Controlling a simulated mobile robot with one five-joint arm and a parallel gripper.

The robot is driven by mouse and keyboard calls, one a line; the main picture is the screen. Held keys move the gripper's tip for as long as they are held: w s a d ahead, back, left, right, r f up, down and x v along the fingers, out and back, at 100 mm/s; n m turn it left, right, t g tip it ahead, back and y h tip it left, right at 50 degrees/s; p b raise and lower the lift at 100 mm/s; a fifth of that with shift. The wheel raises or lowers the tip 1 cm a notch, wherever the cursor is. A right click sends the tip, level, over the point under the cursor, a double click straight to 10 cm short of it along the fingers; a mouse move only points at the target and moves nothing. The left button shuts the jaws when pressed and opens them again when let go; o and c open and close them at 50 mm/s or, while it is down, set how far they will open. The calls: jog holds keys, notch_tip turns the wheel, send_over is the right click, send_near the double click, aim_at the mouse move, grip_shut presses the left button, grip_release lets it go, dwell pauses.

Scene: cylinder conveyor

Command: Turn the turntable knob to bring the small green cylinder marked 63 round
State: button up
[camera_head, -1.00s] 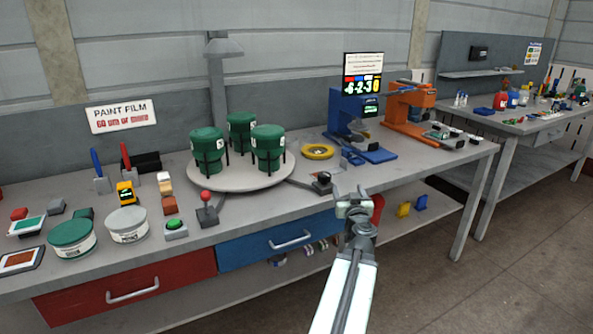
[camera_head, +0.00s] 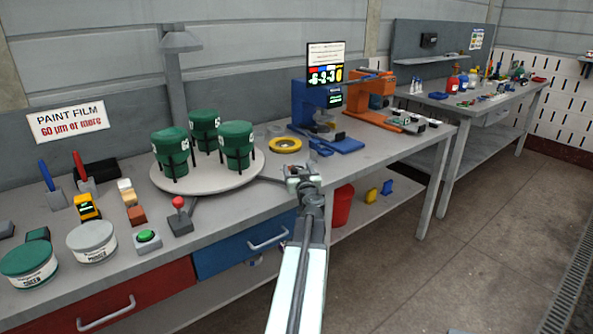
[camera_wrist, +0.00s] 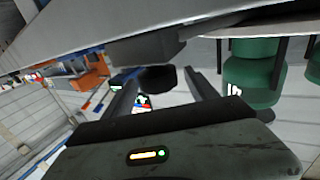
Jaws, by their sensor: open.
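A round grey turntable (camera_head: 205,186) on the bench carries three green cylinders: a left one (camera_head: 171,146), a back one (camera_head: 205,122) and a right one (camera_head: 237,141). Their small white labels are too small to read, so I cannot tell which is 63. My gripper (camera_head: 303,176) is at the bench's front edge, right of the turntable, and covers the knob in the head view. In the wrist view, the dark knob (camera_wrist: 157,78) shows between the tips of my open fingers, below a grey block (camera_wrist: 145,48). Contact cannot be told.
A red-topped lever (camera_head: 180,215) and a green button (camera_head: 147,238) stand left of my gripper. A yellow ring (camera_head: 285,145) and a blue machine (camera_head: 318,110) stand behind it. Paint tins (camera_head: 91,240) are at the left. Open floor lies right.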

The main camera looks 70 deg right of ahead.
jog(key=shift+w+d, duration=0.15)
jog(key=shift+d, duration=0.05)
jog(key=c, duration=1.4)
jog(key=shift+o, duration=0.2)
jog(key=shift+w+a, duration=0.1)
jog(key=shift+m+g+h, duration=0.6)
jog(key=shift+m+g, duration=0.3)
jog(key=shift+g, duration=0.2)
jog(key=shift+m+g+h, duration=0.6)
jog(key=shift+m+g, duration=0.6)
jog(key=shift+g, duration=0.7)
jog(key=o, duration=1.4)
jog(key=shift+c, duration=0.2)
